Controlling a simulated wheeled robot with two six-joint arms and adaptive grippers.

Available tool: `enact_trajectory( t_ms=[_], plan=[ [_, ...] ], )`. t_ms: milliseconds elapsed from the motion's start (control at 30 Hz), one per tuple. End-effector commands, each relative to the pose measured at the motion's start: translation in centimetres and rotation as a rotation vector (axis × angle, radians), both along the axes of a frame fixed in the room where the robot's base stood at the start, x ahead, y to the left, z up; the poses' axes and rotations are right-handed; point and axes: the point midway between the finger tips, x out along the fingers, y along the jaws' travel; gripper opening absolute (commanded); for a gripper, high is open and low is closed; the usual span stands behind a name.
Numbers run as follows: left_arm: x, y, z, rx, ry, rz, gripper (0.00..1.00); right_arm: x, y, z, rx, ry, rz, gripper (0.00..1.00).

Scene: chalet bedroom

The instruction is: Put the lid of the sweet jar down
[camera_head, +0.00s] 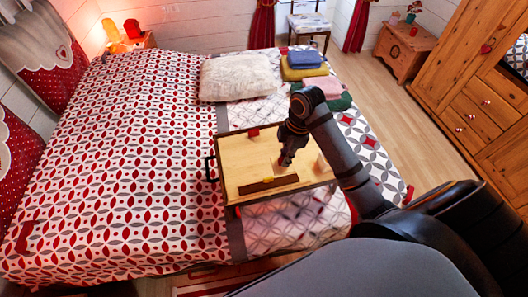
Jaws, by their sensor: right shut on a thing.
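A wooden tray (238,158) with dark handles lies on the bed. My right arm reaches over it from the right, and my right gripper (285,161) points down, low over the middle of the tray. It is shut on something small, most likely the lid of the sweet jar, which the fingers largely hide. I cannot tell whether it touches the tray. A pale upright thing (322,162), perhaps the jar, stands at the tray's right side, close beside my arm. My left gripper is not in view.
A small red box (253,132) sits at the tray's back edge. A brown bar (275,185) with a small yellow piece lies near the front. The tray's left part is bare. A pillow (238,77) and folded cloths (305,62) lie behind.

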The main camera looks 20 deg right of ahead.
Motion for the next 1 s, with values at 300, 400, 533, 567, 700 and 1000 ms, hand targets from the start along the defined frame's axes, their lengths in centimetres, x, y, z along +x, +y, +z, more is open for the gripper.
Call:
enact_trajectory(
  t_ms=[300, 400, 533, 567, 700, 1000],
  plan=[
    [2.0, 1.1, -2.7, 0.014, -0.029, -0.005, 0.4, 8.5, -1.2, -4.5, 0.005, 0.005, -0.005, 0.0],
    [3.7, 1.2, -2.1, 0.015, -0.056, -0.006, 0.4, 10.2, -1.5, -6.5, 0.004, 0.002, -0.005, 0.0],
    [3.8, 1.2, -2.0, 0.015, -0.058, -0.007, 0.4, 11.5, -1.8, -8.2, 0.002, -0.001, -0.004, 0.0],
    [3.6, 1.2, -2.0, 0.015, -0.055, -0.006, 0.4, 11.6, -1.8, -8.4, 0.002, 0.0, -0.004, 0.0],
    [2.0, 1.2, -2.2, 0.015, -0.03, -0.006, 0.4, 11.9, -1.9, -8.7, 0.001, -0.002, -0.003, 0.0],
    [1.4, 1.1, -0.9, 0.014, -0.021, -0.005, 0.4, 12.2, -1.9, -12.0, 0.0, 0.0, -0.003, 0.0]
  ],
)
